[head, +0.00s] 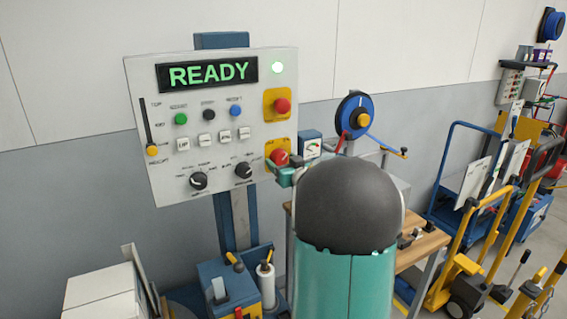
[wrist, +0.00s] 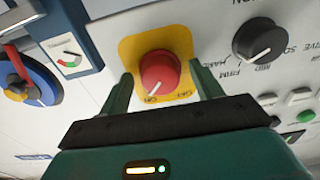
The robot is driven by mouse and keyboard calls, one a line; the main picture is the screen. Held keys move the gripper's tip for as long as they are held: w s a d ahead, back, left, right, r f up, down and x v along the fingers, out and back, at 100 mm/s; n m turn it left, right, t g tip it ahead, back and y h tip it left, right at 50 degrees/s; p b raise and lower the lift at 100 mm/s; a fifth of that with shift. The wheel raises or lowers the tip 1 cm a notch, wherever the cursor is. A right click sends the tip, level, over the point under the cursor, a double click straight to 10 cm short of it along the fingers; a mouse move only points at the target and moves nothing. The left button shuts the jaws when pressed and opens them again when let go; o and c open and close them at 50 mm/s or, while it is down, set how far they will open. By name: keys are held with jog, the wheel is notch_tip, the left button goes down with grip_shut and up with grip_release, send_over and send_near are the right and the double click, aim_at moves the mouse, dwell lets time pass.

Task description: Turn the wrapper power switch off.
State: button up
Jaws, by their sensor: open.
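The wrapper power switch is a red rotary knob (head: 279,157) on a yellow plate, low on the right side of the control panel (head: 165,185). In the wrist view the knob (wrist: 158,72) shows upside down on its yellow plate (wrist: 183,38). Its white pointer line aims at the left of two small labels, which seems to read ON. My gripper (wrist: 166,84) is open, with one green finger on each side of the knob. I cannot tell whether the fingers touch it. In the head view my gripper (head: 284,172) is at the knob, partly hidden by my arm.
A red button (head: 282,105) sits above the switch. A black dial (head: 243,170) is close by on the left. A gauge (head: 311,146) and a blue reel (head: 355,115) stand to the right.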

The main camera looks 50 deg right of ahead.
jog(key=shift+c, duration=0.5)
jog(key=c, duration=0.9)
jog(key=shift+n, duration=0.4)
jog(key=n, duration=0.3)
jog(key=shift+n, duration=0.3)
jog(key=n, duration=0.4)
jog(key=shift+n, duration=0.3)
jog(key=n, duration=0.4)
jog(key=shift+d+r+n, duration=0.1)
jog(key=shift+n, duration=2.4)
